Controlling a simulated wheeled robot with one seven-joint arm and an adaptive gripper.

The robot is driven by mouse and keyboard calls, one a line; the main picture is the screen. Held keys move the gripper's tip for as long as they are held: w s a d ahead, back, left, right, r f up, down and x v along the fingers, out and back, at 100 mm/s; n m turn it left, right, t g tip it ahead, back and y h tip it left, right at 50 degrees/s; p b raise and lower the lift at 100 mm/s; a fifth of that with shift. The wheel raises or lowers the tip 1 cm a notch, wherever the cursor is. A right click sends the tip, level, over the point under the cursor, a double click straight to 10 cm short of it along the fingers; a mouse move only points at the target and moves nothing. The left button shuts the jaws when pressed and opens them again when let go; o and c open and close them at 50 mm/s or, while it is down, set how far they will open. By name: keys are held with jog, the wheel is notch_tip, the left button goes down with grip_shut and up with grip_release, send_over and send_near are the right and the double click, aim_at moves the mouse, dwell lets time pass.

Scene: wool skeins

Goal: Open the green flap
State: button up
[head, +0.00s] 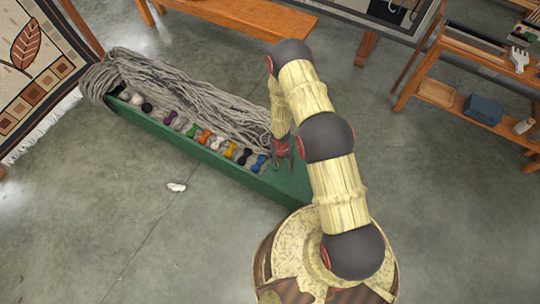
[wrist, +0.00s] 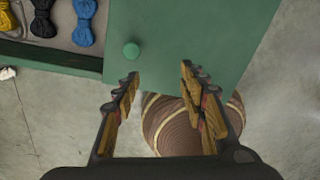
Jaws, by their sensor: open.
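The green flap (wrist: 210,35) is a flat green panel with a round green knob (wrist: 131,49) near its lower left part in the wrist view. In the head view the flap (head: 291,184) lies flat over the right end of the long green box (head: 190,152) and looks closed. My gripper (wrist: 160,75) is open and empty, its two fingers apart over the flap's near edge, with the knob just beyond the left fingertip. I cannot see contact. In the head view my gripper (head: 281,150) hangs over the box's right end, partly hiding the flap.
Small coloured skeins lie in the box, with a blue skein (wrist: 85,22) nearest the flap. Thick grey yarn (head: 190,95) lies along the box's back. A white scrap (head: 176,187) lies on the floor. Wooden shelves (head: 470,75) stand at right; the floor in front is mostly clear.

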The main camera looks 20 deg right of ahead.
jog(key=w+n, duration=0.1)
jog(key=w+a+n, duration=0.1)
jog(key=w+n, duration=0.1)
jog(key=shift+a+f+t+y, duration=0.1)
jog(key=shift+a+t+y, duration=0.2)
jog(key=shift+a+t, duration=0.1)
jog(key=shift+w+a+n, duration=0.3)
jog(key=shift+a+n, duration=0.05)
jog(key=shift+n, duration=0.75)
jog(key=shift+f+b, duration=1.8)
jog(key=shift+f, duration=2.05)
grip_shut()
